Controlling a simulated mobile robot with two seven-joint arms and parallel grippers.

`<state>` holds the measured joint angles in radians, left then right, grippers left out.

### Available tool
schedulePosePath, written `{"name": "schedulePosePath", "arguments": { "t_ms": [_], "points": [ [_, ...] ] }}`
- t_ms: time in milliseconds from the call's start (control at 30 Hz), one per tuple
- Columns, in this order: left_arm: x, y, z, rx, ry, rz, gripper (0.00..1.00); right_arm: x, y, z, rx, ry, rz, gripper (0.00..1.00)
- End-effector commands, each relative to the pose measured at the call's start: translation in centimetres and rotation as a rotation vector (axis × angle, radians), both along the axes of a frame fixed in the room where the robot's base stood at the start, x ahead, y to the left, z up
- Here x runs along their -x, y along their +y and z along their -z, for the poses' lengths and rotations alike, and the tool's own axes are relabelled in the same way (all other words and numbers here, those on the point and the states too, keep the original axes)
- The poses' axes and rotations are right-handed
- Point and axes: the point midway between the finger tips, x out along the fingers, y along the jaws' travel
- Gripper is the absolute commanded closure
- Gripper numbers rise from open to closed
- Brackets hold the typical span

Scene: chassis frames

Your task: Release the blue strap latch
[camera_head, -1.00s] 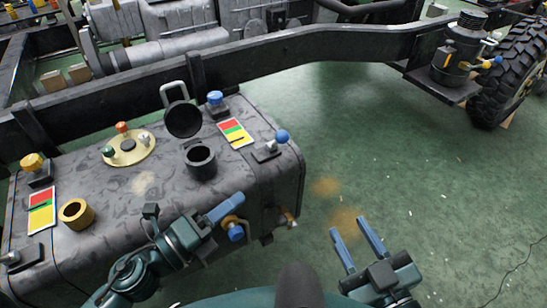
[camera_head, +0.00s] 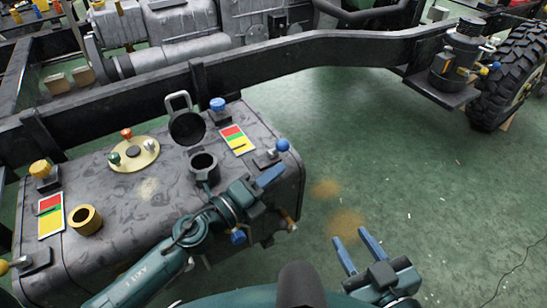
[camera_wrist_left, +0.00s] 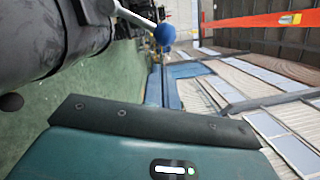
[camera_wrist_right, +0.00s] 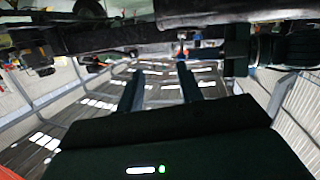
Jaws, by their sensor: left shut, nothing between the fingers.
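The blue strap latch is a lever with a blue ball knob (camera_head: 282,145) on a dark base, at the right end of the dark tank's top. In the left wrist view the ball (camera_wrist_left: 164,34) ends a silver rod, just beyond my fingers. My left gripper (camera_head: 271,175) is shut and empty, just in front of the latch; I see no clear contact. Its blue fingers also show in the left wrist view (camera_wrist_left: 167,85). My right gripper (camera_head: 358,241) is open and empty over the floor, right of the tank. Its parted fingers show in the right wrist view (camera_wrist_right: 160,88).
The tank (camera_head: 115,205) carries an open filler neck (camera_head: 203,166), a blue knob (camera_head: 217,104), a yellow cap (camera_head: 40,169) and a brass ring (camera_head: 85,219). A blue-handled valve (camera_head: 238,237) is on its front. The chassis rail (camera_head: 290,55) runs behind.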

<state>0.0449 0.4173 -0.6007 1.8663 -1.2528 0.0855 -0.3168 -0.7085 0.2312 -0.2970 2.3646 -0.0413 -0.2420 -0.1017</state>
Motion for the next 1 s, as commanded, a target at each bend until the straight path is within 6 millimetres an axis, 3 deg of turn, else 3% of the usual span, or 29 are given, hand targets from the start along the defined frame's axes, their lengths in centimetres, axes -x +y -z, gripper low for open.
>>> {"name": "schedulePosePath", "arguments": {
  "t_ms": [267, 1000],
  "points": [
    [-2.2, 0.0, -0.7, 0.001, 0.002, 0.001, 1.0, 0.1, -0.1, 0.0, 0.002, 0.022, 0.003, 0.64],
    [-2.6, 0.3, -1.3, 0.035, 0.049, 0.001, 1.0, 0.5, -0.3, -0.1, 0.004, 0.11, 0.008, 0.64]
  ]
}}
